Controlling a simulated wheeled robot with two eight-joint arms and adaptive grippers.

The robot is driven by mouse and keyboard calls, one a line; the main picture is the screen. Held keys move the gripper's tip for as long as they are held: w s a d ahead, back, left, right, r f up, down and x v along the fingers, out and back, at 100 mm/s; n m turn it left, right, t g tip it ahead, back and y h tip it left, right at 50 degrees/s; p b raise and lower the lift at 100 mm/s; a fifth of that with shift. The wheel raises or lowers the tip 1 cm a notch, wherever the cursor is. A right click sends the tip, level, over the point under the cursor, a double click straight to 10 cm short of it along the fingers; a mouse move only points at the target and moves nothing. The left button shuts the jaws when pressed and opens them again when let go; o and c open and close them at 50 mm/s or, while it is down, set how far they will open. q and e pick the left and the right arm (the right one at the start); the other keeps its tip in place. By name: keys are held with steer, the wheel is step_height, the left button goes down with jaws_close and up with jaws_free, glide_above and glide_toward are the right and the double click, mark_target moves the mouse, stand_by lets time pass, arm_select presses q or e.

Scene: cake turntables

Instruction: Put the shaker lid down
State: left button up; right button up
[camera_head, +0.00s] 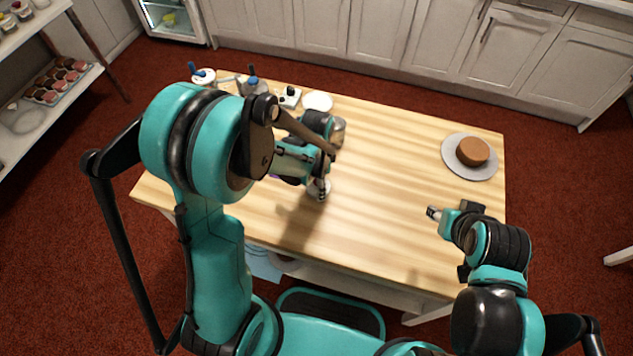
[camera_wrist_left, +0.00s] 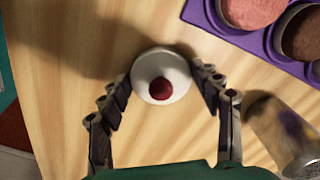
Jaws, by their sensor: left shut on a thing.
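The shaker lid (camera_wrist_left: 172,70) is a small white disc with a dark red knob in the middle. In the left wrist view it sits between the two fingertips of my left gripper (camera_wrist_left: 163,92), which is shut on it. In the head view my left gripper (camera_head: 319,189) is low over the left-middle of the wooden table; the arm hides much around it. I cannot tell whether the lid touches the table. A shaker (camera_wrist_left: 284,135) with a pale body is right of the gripper in the wrist view. My right gripper (camera_head: 434,213) is over the table's right part; its fingers are too small to judge.
A purple tray (camera_wrist_left: 205,14) with pink and brown contents is beside the lid. A brown cake (camera_head: 472,151) rests on a grey turntable (camera_head: 452,162) at the right. Blue-topped bottles (camera_head: 203,76) and a white disc (camera_head: 318,101) stand at the back left. The table's middle (camera_head: 385,170) is clear.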

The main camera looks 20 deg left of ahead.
arm_select(q)
steer(key=o, duration=0.8)
steer(key=shift+f, duration=0.1)
steer(key=shift+r+p, duration=0.25)
steer(key=shift+p, duration=0.05)
step_height(320, 180, up, 11)
steer(key=p, duration=0.4)
steer(key=s+a+r+n+t, duration=0.4)
steer(key=s+r+n+t, duration=0.3)
steer(key=s+r+n, duration=0.3)
steer(key=shift+a+r+n, duration=0.15)
steer(key=shift+r+n, duration=0.2)
steer(key=shift+n, duration=0.45)
steer(key=shift+f, duration=0.1)
